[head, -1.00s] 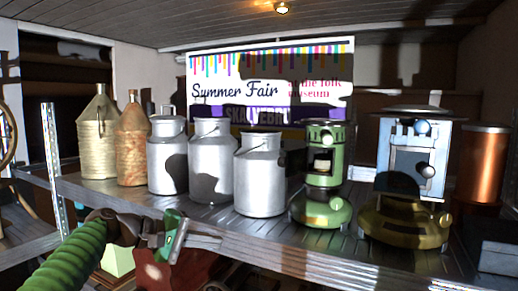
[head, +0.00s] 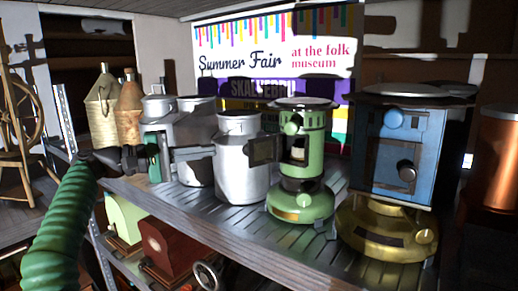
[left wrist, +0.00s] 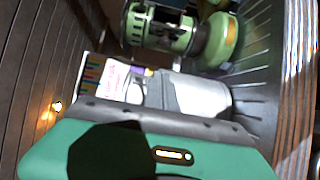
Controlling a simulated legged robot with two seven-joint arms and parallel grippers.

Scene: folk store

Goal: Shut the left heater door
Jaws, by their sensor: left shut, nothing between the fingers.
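The left heater (head: 302,185) is green and stands on the metal shelf. Its small dark door (head: 264,150) is open and sticks out to the left of the body, so the front opening (head: 298,153) shows. My left gripper (head: 212,152) is shut and empty, its fingers pointing right toward the door, in front of the milk cans. A gap shows between fingertips and door in the picture. In the left wrist view the green heater (left wrist: 165,32) lies on its side at the top; my gripper's housing fills the bottom. My right gripper is not in view.
Several milk cans (head: 240,165) stand left of and behind the heater, close to my gripper. A blue heater with a brass base (head: 385,230) stands to the right. The shelf's wooden front edge (head: 220,240) runs below. A copper cylinder (head: 500,165) stands at far right.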

